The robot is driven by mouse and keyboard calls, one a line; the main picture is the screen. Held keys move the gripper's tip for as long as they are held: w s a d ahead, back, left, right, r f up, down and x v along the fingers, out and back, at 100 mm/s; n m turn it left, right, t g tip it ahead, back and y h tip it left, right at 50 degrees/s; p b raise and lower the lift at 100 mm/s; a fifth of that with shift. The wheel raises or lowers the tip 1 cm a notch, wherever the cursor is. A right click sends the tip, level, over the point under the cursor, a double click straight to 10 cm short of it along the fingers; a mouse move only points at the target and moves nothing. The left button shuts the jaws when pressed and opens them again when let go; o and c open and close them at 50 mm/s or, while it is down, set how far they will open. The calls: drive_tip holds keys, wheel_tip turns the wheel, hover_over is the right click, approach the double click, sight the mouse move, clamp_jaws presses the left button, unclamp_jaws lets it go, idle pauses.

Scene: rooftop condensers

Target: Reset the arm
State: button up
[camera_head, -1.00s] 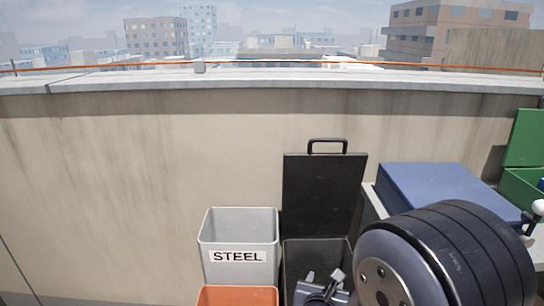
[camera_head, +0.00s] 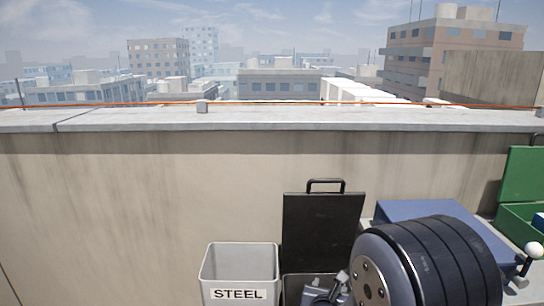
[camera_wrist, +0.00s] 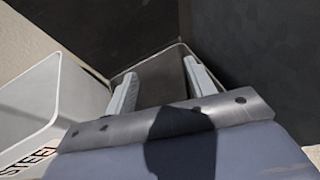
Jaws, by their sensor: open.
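My gripper (camera_wrist: 160,84) is open in the wrist view, its two pale fingers apart with nothing between them. It points down at a dark bin (camera_wrist: 172,62), whose mouth and dark inside show between and beyond the fingers. In the head view my gripper (camera_head: 327,291) shows only in part at the bottom edge, in front of the dark bin, with my arm's large dark joint to its right. The fingertips cannot be made out there.
A black lid (camera_head: 322,232) with a handle stands upright behind the dark bin. A grey bin marked STEEL (camera_head: 240,265) is to its left. A blue box (camera_head: 432,211) and an open green case (camera_head: 520,178) stand at right. A parapet wall (camera_head: 130,205) closes the back.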

wheel_tip(320, 180, up, 15)
drive_tip(key=p, duration=2)
drive_tip(key=shift+d+f, duration=0.15)
drive_tip(key=shift+d, duration=0.2)
